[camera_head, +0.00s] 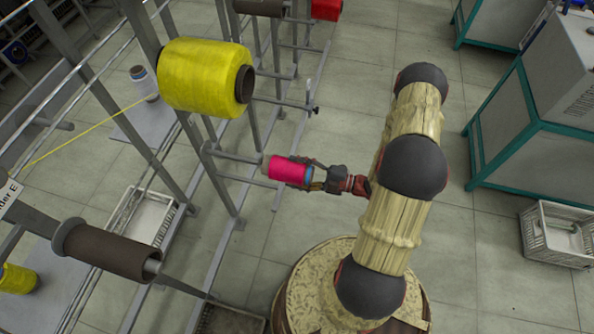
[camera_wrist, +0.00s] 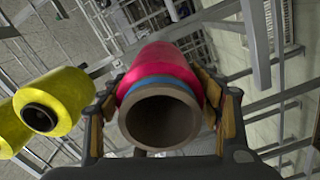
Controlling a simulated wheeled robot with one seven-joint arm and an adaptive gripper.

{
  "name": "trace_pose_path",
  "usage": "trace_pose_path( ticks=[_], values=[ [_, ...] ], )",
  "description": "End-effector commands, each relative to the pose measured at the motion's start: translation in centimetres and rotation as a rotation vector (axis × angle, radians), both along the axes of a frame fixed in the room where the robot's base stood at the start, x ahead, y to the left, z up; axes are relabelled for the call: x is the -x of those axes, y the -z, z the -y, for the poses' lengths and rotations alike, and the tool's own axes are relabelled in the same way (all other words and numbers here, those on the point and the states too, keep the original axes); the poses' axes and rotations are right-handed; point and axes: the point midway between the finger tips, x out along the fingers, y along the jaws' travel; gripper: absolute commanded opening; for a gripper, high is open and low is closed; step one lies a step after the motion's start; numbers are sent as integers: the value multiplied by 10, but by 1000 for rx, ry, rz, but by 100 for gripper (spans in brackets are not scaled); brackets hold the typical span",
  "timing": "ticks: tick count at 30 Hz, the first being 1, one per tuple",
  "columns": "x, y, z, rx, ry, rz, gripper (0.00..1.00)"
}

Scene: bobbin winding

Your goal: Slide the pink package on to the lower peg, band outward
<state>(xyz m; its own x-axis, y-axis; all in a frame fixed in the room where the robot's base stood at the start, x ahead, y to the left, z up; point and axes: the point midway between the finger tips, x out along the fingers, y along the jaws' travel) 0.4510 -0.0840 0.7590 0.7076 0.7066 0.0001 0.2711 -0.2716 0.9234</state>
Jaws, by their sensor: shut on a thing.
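The pink package (camera_head: 287,169) is a small pink spool on a tube with a blue band (camera_head: 309,174) at one end. My gripper (camera_head: 306,173) is shut on it near the banded end. In the wrist view the pink package (camera_wrist: 165,65) lies between both fingers of my gripper (camera_wrist: 163,95). The blue band and the open tube mouth face the wrist camera, away from the rack. The lower peg (camera_head: 234,156) sticks out from the rack post towards the package's far end. I cannot tell whether its tip is inside the tube; no peg shows in the bore.
A large yellow package (camera_head: 200,78) hangs above and left of the pink one. A bare brown tube (camera_head: 112,250) is on a peg at lower left. Grey rack posts (camera_head: 170,120) stand left. A wooden drum top (camera_head: 305,275) is below my arm.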

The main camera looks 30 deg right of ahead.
Motion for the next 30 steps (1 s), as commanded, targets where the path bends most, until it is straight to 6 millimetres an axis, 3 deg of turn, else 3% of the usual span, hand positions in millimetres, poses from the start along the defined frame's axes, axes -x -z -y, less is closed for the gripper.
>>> trace_pose_path(
  ticks=[21,30],
  values=[
    [-32,-1,-33,-1,-2,1,32],
    [-38,0,-37,-1,-1,1,32]
  ],
)
